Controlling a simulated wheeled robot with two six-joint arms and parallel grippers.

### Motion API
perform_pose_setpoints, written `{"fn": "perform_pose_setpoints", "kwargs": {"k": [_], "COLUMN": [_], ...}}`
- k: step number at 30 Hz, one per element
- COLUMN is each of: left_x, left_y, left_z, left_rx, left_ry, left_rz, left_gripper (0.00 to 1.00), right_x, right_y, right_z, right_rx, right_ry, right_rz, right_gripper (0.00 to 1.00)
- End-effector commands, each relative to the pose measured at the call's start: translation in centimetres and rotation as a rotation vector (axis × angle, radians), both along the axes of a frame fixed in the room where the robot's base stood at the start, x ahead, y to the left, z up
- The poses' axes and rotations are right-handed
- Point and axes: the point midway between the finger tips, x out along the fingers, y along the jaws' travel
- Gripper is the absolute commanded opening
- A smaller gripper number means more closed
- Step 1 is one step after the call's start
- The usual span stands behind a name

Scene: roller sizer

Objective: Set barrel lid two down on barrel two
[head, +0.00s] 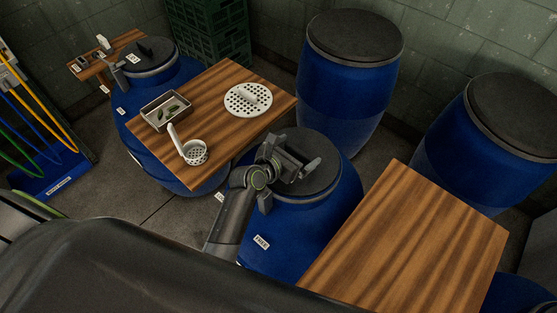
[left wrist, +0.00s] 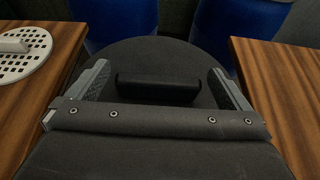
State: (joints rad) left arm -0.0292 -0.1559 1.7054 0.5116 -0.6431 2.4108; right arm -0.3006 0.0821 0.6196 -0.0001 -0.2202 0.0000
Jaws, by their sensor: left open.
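A dark round lid (head: 318,183) lies on top of a blue barrel (head: 335,215) in the middle of the head view. My left gripper (head: 295,161) is over this lid, open. In the left wrist view the lid's black bar handle (left wrist: 158,88) lies between the two spread fingers, with space on both sides. Another dark lid with a handle (head: 152,52) lies on a blue barrel (head: 165,75) at the back left. My right gripper is not in view.
A wooden board (head: 215,90) left of the lid holds a metal tray (head: 158,122), a white ladle strainer (head: 194,152) and a perforated white disc (head: 240,106). A bare wooden board (head: 410,240) is at the right. Closed blue barrels (head: 345,90) stand behind.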

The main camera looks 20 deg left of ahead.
Motion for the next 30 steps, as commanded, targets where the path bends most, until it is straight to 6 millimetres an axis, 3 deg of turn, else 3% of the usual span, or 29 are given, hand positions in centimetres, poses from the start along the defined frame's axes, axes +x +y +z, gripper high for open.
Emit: {"fn": "perform_pose_setpoints", "kwargs": {"k": [15, 21, 30], "left_x": [-7.4, -8.6, -8.8], "left_y": [3.0, 3.5, 3.5], "left_z": [3.3, 3.9, 4.0], "left_rx": [0.0, -0.001, 0.0], "left_ry": [-0.001, -0.001, -0.001], "left_rz": [0.0, -0.001, -0.001], "left_gripper": [1.0, 1.0, 1.0], "right_x": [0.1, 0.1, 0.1], "right_y": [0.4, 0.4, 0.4], "right_z": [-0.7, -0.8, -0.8], "right_rx": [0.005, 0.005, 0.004], "right_ry": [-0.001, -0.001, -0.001], "right_rz": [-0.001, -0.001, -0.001], "right_gripper": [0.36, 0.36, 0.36]}}
